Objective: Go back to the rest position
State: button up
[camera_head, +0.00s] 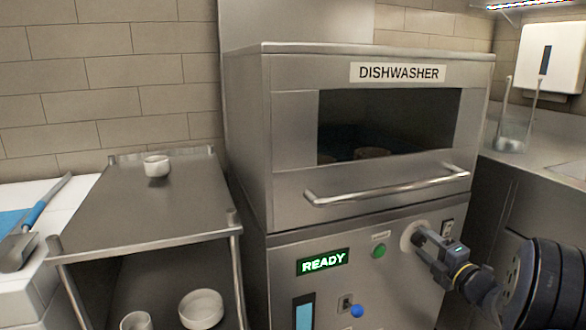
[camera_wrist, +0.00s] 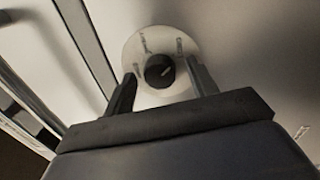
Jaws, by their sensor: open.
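My gripper (camera_head: 418,239) is at the lower right front of the dishwasher (camera_head: 290,150), by a pale round plate (camera_head: 406,230) on the panel. In the wrist view my gripper (camera_wrist: 158,80) is open, its two dark fingers apart. A dark round knob (camera_wrist: 160,70) on the pale plate (camera_wrist: 145,42) shows between the fingertips. I cannot tell whether the fingers reach around it or stop short of it. Nothing is seen held.
The panel has a green button (camera_head: 379,251), a lit READY display (camera_head: 322,262) and a blue knob (camera_head: 357,311). A handle bar (camera_head: 390,185) juts out above. A metal cart (camera_head: 120,215) at left holds a white cup (camera_head: 157,166) on top and bowls (camera_head: 200,309) below.

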jog(key=n+b, duration=0.1)
jog(key=n, duration=0.4)
jog(key=shift+n, duration=0.4)
jog(key=n, duration=0.2)
jog(key=n+b, duration=0.1)
jog(key=n, duration=0.2)
jog(key=shift+r+g+y, duration=0.15)
jog(key=shift+g+y, duration=0.15)
